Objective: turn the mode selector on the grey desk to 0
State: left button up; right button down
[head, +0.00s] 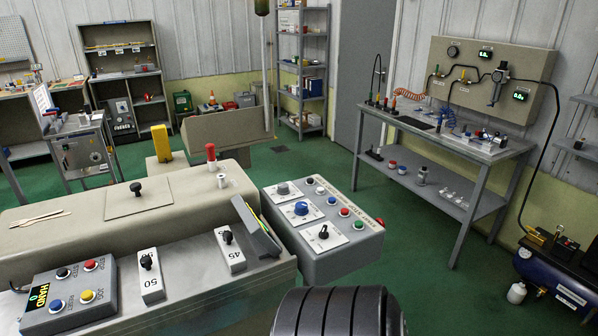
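The grey desk (335,262) stands just right of centre in the head view, its sloped top carrying knobs and buttons. A black pointer knob (323,232) sits on a white plate at its near edge. A blue knob (301,208) and a grey knob (283,187) sit on white plates behind it. The plate markings are too small to read, so I cannot tell which knob is the mode selector or its setting. Neither gripper shows. A dark ribbed part at the bottom edge looks like my own arm.
A beige machine (185,200) adjoins the desk on the left, with a grey button box (70,297) in front. Small white, green and red buttons line the desk's right side. A workbench (450,140) stands farther right. Green floor between is clear.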

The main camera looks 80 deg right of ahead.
aim_at(323, 234)
jog(key=z, duration=2.6)
